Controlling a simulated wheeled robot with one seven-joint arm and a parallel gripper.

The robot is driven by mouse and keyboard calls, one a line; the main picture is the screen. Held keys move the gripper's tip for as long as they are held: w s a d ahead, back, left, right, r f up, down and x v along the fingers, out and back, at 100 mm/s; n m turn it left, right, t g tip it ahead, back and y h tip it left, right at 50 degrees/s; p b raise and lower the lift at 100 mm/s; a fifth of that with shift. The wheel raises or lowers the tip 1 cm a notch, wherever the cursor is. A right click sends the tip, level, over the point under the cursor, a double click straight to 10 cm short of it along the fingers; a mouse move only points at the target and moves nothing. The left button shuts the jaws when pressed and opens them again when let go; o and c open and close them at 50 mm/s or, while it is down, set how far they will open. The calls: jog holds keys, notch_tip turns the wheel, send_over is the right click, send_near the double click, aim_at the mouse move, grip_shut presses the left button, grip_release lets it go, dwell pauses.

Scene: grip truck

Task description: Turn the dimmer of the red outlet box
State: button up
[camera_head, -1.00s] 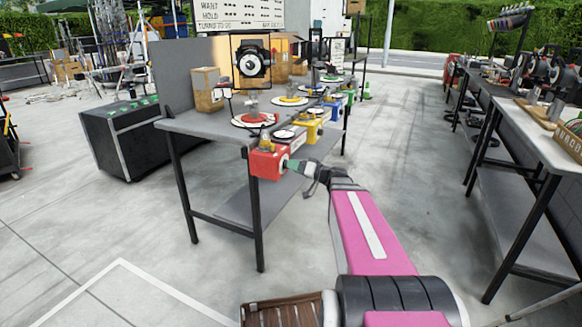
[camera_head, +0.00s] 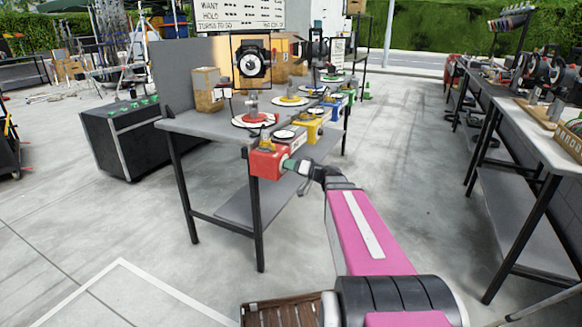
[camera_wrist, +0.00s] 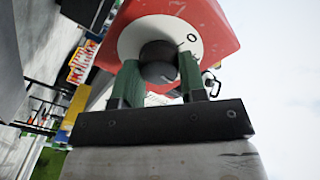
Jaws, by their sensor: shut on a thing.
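The red outlet box (camera_head: 266,163) is at the near end of the table's front edge. In the wrist view, the red box (camera_wrist: 222,22) fills the top and bears a round white dial plate (camera_wrist: 190,35) with dark marks. The dimmer, a dark round knob (camera_wrist: 158,55), stands out from the plate's middle. My gripper (camera_wrist: 160,76) has its two green fingers on either side of the knob, shut on it. In the head view, my gripper (camera_head: 287,165) meets the box's right face, and the knob is hidden there.
The grey table (camera_head: 195,122) carries a red-and-white disc (camera_head: 255,120), a cardboard box (camera_head: 207,90) and a blue box. A yellow outlet box (camera_head: 308,130) sits just beyond the red one. A workbench (camera_head: 545,125) stands at right. The floor between is clear.

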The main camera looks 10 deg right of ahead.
jog(key=shift+m, duration=0.3)
jog(key=shift+m+g, duration=0.3)
jog(key=shift+m, duration=3.1)
jog(key=o, duration=0.9)
jog(key=shift+d, duration=0.15)
jog(key=v, duration=1)
jog(key=shift+s+d, duration=0.2)
jog(key=shift+s, duration=0.1)
